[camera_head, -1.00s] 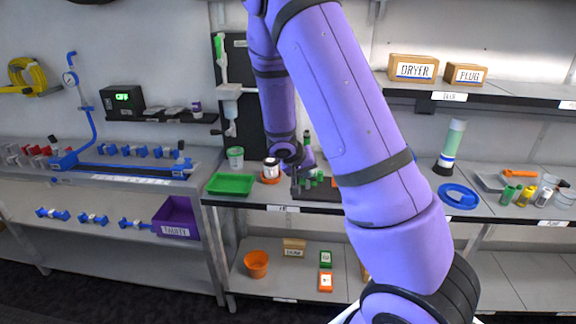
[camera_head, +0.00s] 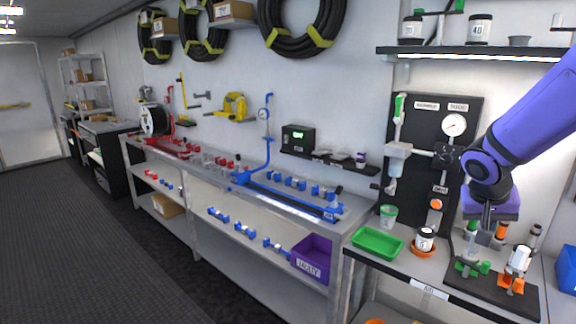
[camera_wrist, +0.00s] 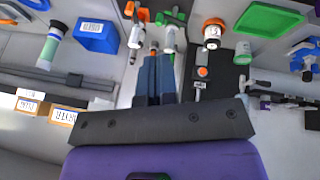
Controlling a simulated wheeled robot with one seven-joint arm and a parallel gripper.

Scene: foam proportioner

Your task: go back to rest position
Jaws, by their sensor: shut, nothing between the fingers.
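My gripper (camera_head: 488,222) shows at the right of the head view, at the end of my purple arm. It hangs pointing down above the black board with small green and orange fittings (camera_head: 487,283), apart from the bench top. In the wrist view my gripper's two dark fingers (camera_wrist: 156,78) are together with nothing between them. Beyond the fingertips in the wrist view are the white-and-green and white-and-orange fittings (camera_wrist: 168,38).
A green tray (camera_head: 377,242), a white jar on an orange ring (camera_head: 425,240) and a green-rimmed cup (camera_head: 388,217) stand left of my gripper. A black gauge panel (camera_head: 432,150) rises behind. A purple bin (camera_head: 312,259) is on the lower shelf. Floor (camera_head: 80,240) is clear at left.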

